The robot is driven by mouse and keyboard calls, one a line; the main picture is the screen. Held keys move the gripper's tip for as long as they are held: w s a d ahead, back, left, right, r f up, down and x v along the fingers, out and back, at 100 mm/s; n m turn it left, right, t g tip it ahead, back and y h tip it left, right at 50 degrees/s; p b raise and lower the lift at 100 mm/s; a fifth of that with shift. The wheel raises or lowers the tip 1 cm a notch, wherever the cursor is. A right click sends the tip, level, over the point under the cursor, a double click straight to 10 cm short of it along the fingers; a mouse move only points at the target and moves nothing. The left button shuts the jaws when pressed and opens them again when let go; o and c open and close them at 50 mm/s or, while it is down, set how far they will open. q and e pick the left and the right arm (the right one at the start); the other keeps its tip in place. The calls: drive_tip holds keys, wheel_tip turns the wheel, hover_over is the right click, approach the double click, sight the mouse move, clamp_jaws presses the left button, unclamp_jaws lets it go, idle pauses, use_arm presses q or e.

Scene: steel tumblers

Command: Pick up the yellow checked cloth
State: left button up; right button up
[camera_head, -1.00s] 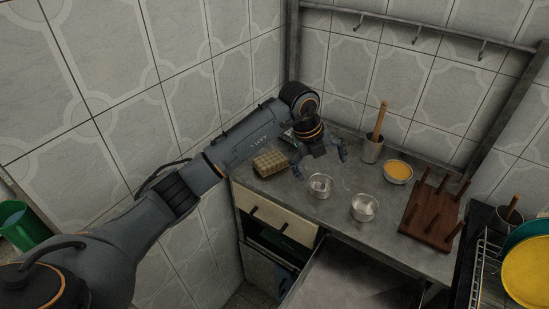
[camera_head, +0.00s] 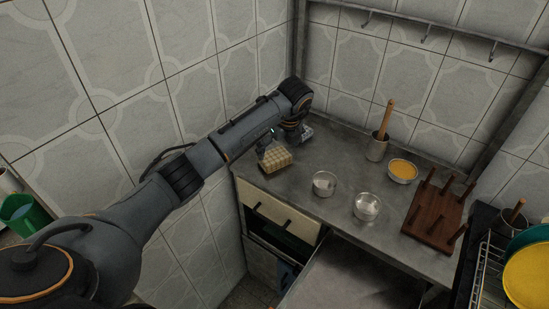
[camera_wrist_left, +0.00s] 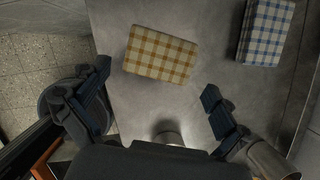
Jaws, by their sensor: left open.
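The yellow checked cloth (camera_head: 275,159) lies folded on the grey counter near its left end. In the left wrist view the cloth (camera_wrist_left: 161,54) lies flat, ahead of the fingers and slightly tilted. My left gripper (camera_head: 286,138) is at the back edge of the cloth in the head view, partly hidden by its own arm. In the left wrist view the left gripper (camera_wrist_left: 158,103) has its fingers spread wide, with nothing between the tips. The cloth looks free of the fingers. My right gripper is not in view.
A blue checked cloth (camera_wrist_left: 266,32) lies right of the yellow one in the wrist view. Two steel tumblers (camera_head: 324,183) (camera_head: 367,206), an orange-filled bowl (camera_head: 402,171), a pestle cup (camera_head: 376,148) and a pegged wooden rack (camera_head: 436,214) stand rightward. Tiled walls close the corner.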

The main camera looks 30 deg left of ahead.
sight(275, 156)
use_arm(q)
drive_tip(key=p+x, duration=0.1)
drive_tip(key=x, duration=0.2)
drive_tip(key=shift+w+a+f, duration=0.1)
drive_tip(key=shift+a+f, duration=0.1)
drive_tip(key=shift+f, duration=0.1)
drive_tip(key=shift+w+a+f, duration=0.1)
drive_tip(key=shift+f, duration=0.4)
drive_tip(key=c, duration=0.8)
drive_tip(key=shift+r, duration=0.1)
drive_tip(key=shift+c, duration=0.2)
drive_tip(key=shift+r, duration=0.65)
drive_tip(key=s+d+r, duration=0.5)
drive_tip(key=s+r, duration=0.6)
drive_tip(key=s, duration=0.2)
drive_tip(key=shift+r, duration=0.25)
